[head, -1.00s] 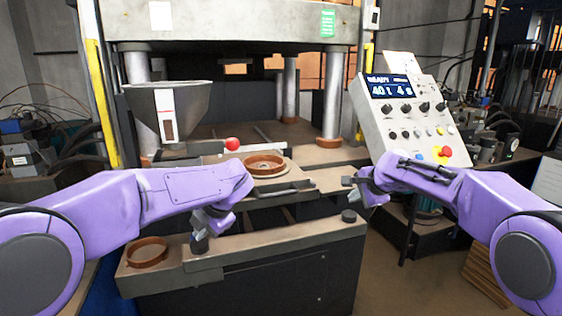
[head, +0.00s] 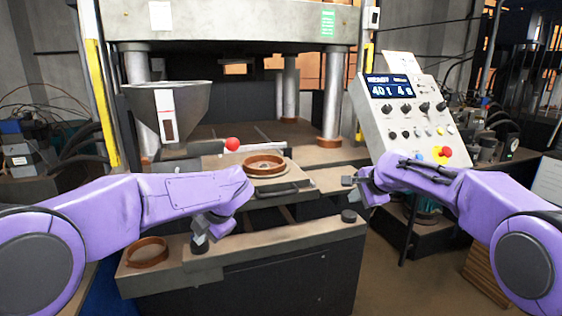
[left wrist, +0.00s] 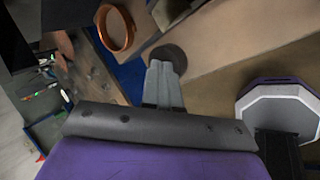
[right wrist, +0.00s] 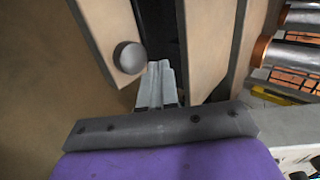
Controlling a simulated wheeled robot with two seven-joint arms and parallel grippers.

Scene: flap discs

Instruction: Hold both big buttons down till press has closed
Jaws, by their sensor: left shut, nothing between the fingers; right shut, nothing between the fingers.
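The left big button (head: 199,246) is a dark round knob on the front ledge. My left gripper (head: 203,238) is shut and empty, its fingertips over this button. In the left wrist view the fingertips (left wrist: 162,68) overlap the dark button (left wrist: 168,60); whether they touch it I cannot tell. The right big button (head: 349,215) is a dark knob at the ledge's right end. My right gripper (head: 347,181) is shut and empty, above the right button. In the right wrist view the fingertips (right wrist: 160,66) are beside the button (right wrist: 130,57). The press (head: 230,28) stands open, its upper beam high.
A brown ring (head: 148,252) lies on the ledge's left end. Another ring (head: 263,163) sits on the tray behind. A hopper (head: 165,110) and a red ball-topped knob (head: 232,144) stand behind my left arm. The control panel (head: 412,118) stands at right.

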